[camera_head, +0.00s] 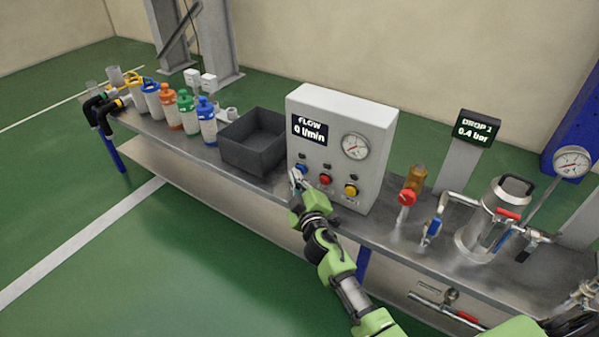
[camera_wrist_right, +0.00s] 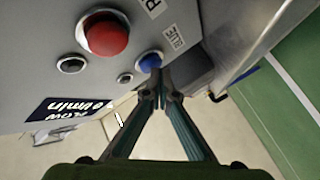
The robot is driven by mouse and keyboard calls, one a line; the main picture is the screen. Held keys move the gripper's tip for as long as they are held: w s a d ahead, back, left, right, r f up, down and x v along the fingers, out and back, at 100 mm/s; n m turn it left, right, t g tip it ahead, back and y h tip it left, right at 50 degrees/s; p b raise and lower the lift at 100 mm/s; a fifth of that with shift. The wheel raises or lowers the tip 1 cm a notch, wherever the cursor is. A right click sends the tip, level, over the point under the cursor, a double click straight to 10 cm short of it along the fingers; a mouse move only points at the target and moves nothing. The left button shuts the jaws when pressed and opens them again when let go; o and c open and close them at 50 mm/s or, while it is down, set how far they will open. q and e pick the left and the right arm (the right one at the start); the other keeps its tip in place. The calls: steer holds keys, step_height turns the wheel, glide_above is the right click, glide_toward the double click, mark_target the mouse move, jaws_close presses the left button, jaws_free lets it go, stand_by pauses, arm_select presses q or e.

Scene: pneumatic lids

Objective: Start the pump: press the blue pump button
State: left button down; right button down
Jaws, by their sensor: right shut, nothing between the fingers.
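The blue pump button (camera_head: 302,168) is on the front of a light grey control box (camera_head: 372,118), left of a red button and a yellow button. In the right wrist view the blue button (camera_wrist_right: 150,61) is directly ahead of the fingertips. My right gripper (camera_head: 295,182) is shut and empty, its tips (camera_wrist_right: 159,78) at the lower edge of the blue button. I cannot tell whether they touch it or whether it is pressed in. The display (camera_head: 311,130) reads FLOW 0 l/min. My left gripper is not in view.
The red button (camera_head: 325,180) and yellow button (camera_head: 350,190) are close to the right. A dark open bin (camera_head: 240,150) stands left of the box, with several coloured-lid bottles beyond it. A red-handled valve (camera_head: 407,198) and a metal vessel (camera_head: 480,232) stand to the right.

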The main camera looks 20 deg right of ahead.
steer(key=shift+w+d+r, duration=0.1)
steer(key=shift+w+d, duration=0.15)
steer(key=shift+d, duration=0.15)
steer(key=shift+s+a, duration=0.15)
steer(key=shift+s, duration=0.05)
stand_by(0.4)
steer(key=shift+s+a, duration=0.35)
steer(key=shift+a, duration=0.15)
steer(key=s+a, duration=0.1)
steer(key=a, duration=0.1)
steer(key=s+a+b, duration=0.1)
steer(key=s+a, duration=0.1)
